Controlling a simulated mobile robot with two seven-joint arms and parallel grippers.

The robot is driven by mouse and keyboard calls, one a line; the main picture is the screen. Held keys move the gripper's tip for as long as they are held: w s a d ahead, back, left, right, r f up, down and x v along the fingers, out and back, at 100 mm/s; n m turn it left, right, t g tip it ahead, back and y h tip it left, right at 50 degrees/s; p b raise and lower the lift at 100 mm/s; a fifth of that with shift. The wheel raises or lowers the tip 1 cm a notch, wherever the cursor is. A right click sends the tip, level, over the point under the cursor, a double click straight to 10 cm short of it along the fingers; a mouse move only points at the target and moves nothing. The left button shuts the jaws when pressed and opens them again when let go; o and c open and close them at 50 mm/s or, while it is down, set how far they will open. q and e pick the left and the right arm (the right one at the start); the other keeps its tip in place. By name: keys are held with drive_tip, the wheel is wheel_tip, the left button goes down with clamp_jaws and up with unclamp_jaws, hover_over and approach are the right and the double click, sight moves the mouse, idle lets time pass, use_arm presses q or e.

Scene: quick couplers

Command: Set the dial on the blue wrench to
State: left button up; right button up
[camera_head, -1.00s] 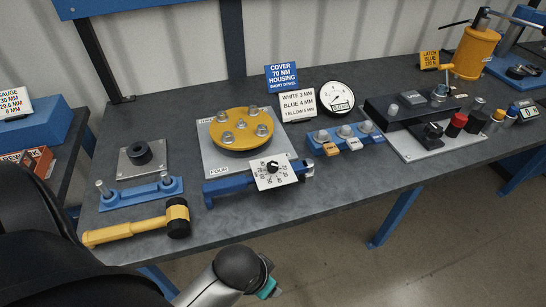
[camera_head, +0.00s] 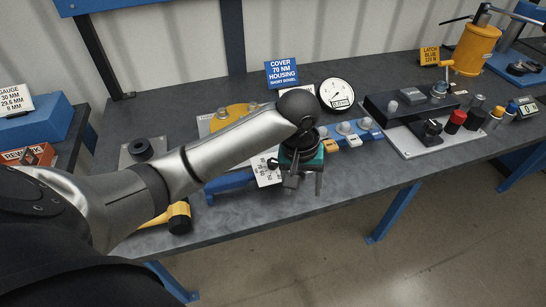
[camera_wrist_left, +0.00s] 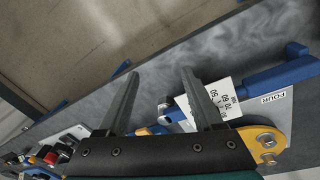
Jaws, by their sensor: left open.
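The blue wrench (camera_head: 228,182) lies along the front of the grey plate near the table's front edge. Its white dial plate (camera_head: 266,174) is partly covered by my left gripper (camera_head: 304,184), which points down over the wrench's right end. In the left wrist view the wrench (camera_wrist_left: 268,80) and the numbered dial plate (camera_wrist_left: 222,92) show beyond the right finger. The open, empty left gripper (camera_wrist_left: 157,85) has its fingers well apart. The right finger overlaps the dial plate, so the pointer setting cannot be read. I cannot tell whether that finger touches it. My right gripper is not in view.
A yellow mallet (camera_head: 178,217) lies near the front edge. A blue block with several posts (camera_head: 345,134) stands right of the gripper. Signs (camera_head: 281,74) and a gauge (camera_head: 337,94) stand behind.

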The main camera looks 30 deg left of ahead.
use_arm(q)
drive_tip(key=w+a+r+n, duration=0.4)
drive_tip(key=a+r, duration=0.3)
drive_tip(key=n+g, duration=0.1)
drive_tip(key=n, duration=0.3)
approach(273, 161)
drive_tip(key=shift+y, duration=0.4)
drive_tip(key=f+b, duration=0.1)
drive_tip(key=f, duration=0.5)
drive_tip(key=f+b, duration=0.1)
drive_tip(key=f, duration=0.1)
drive_tip(key=shift+d+f+b, duration=0.35)
drive_tip(key=shift+f, duration=0.05)
clamp_jaws()
